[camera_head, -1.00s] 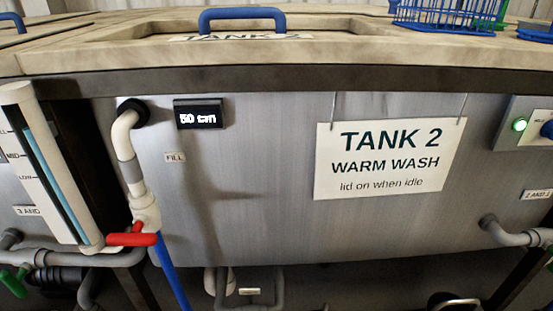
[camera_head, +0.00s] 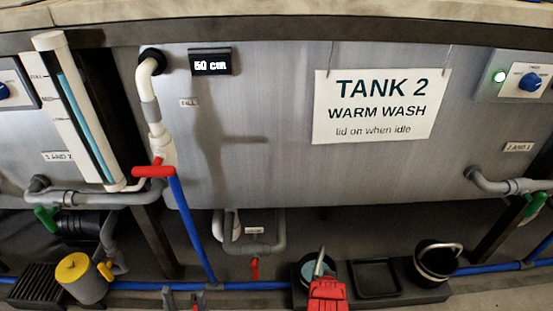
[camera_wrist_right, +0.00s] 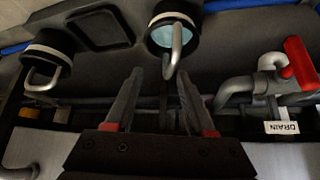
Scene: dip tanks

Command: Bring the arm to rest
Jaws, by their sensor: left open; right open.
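My left gripper (camera_head: 184,299) shows only as two dark fingertips at the bottom edge of the head view, spread apart with nothing between them. The rest of it is out of frame. My right gripper (camera_wrist_right: 156,95) is in its wrist view, its two grey fingers apart and empty. They point towards a dark bucket (camera_wrist_right: 153,40) with pale blue liquid and a grey handle. I cannot tell whether the fingers touch that handle. The tank 2 front (camera_head: 260,150) carries a "WARM WASH" sign (camera_head: 380,105).
A red-handled valve (camera_head: 153,171) juts from the fill pipe. Below are a yellow-topped can (camera_head: 85,278), an empty black tray (camera_head: 377,278) and a second bucket (camera_head: 436,262). Blue pipe (camera_head: 480,268) runs along the floor.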

